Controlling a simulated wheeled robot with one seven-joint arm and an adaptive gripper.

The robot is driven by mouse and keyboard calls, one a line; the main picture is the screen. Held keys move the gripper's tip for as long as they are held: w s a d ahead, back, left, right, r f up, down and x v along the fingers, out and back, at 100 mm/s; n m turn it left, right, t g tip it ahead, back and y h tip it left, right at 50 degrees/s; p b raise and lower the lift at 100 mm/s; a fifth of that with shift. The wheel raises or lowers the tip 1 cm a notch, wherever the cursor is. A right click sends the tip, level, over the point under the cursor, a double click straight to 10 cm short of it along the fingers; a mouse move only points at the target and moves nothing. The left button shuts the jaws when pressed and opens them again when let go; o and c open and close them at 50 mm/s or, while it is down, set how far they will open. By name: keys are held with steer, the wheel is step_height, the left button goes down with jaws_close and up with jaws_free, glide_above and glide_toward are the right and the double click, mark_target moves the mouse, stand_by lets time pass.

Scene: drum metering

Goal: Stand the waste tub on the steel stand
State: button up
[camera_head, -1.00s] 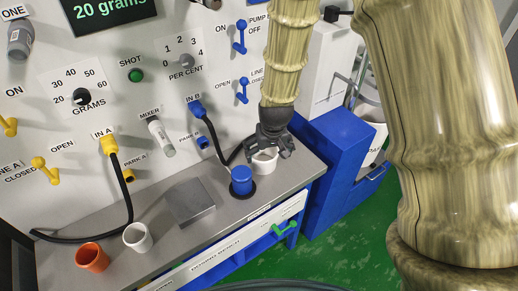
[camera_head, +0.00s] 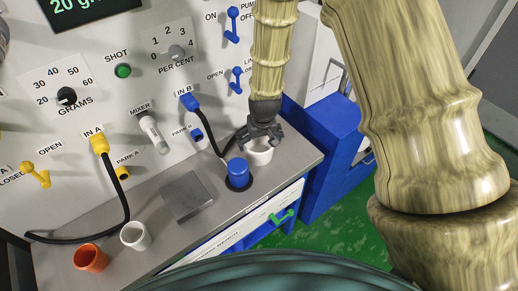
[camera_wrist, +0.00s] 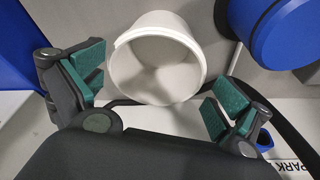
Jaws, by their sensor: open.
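A white open-topped tub (camera_head: 260,155), which looks like the waste tub, stands on the bench near its right end. It also shows in the wrist view (camera_wrist: 185,85), its hollow inside facing the camera. My gripper (camera_head: 261,138) is open just above and behind the tub. In the wrist view its two green-padded fingers (camera_wrist: 155,95) lie apart to the left and right of the tub, with gaps showing. A flat square grey metal block (camera_head: 187,195), which looks like the steel stand, sits on the bench left of the tub. Its top is bare.
An orange cup (camera_head: 90,258) and another white cup (camera_head: 135,236) stand at the bench's left. A black hose (camera_head: 208,125) hangs behind the fitting. A blue cabinet (camera_head: 325,165) stands right of the bench.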

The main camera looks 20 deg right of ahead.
mark_target(259, 146)
steer(key=shift+d+p+x, duration=0.2)
steer(key=shift+p+x, duration=1.1)
steer(key=shift+x, duration=1.4)
steer(key=shift+s, duration=0.15)
steer(key=c, duration=0.9)
steer(key=shift+r, duration=0.1)
steer(key=shift+c, duration=0.2)
